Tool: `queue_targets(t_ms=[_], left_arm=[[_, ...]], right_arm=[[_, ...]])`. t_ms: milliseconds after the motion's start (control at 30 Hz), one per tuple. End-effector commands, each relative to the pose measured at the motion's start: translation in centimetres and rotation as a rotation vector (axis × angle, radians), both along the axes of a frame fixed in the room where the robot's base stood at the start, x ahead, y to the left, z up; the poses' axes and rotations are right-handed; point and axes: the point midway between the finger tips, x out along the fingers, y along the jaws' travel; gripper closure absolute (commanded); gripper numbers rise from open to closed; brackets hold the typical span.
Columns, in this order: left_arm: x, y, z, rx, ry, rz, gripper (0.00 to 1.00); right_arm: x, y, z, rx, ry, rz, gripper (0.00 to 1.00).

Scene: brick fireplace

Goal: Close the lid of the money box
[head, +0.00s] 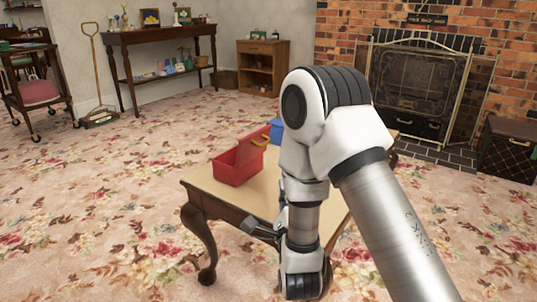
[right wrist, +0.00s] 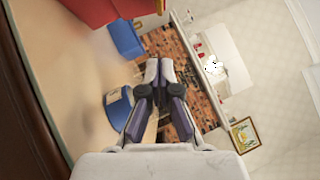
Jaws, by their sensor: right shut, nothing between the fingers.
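The red money box (head: 237,168) stands on a small wooden table. Its lid (head: 253,148) is raised, tilted up at the box's right side, with a yellow handle (head: 261,142) on it. Part of the red box (right wrist: 105,10) shows at the top edge of the right wrist view. My right gripper (right wrist: 159,72) is shut and empty, apart from the box. In the head view my right gripper (head: 252,229) shows low, beside the arm, nearer the camera than the box. My left gripper is in neither view.
The table (head: 215,185) has a bare near-left top; my right arm hides much of its right side. A blue object (head: 277,130) stands behind the box. In the right wrist view a blue block (right wrist: 125,40) and a blue item with a label (right wrist: 118,110) lie near the fingers.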

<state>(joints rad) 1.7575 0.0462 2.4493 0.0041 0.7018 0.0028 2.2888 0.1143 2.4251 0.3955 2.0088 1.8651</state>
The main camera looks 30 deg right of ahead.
Motion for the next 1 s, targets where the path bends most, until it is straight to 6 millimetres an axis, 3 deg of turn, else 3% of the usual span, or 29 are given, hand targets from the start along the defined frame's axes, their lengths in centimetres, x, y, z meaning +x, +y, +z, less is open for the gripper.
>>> queue_targets(t_ms=[33, 333, 400, 600, 1000], left_arm=[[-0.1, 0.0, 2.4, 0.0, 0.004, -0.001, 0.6], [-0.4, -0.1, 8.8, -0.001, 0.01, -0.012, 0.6], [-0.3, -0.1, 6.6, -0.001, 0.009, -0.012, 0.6], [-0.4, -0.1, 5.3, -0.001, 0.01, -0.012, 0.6], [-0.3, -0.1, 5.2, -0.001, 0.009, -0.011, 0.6]], right_arm=[[0.6, -0.4, 1.4, 0.003, 0.002, -0.003, 1.0], [4.5, -2.5, 2.6, 0.0, 0.0, -0.003, 1.0], [5.9, -3.2, 1.7, 0.002, -0.005, -0.003, 1.0], [8.9, -2.4, 3.0, -0.002, -0.002, 0.001, 1.0], [9.9, -2.1, 3.7, 0.0, 0.002, 0.0, 1.0]])
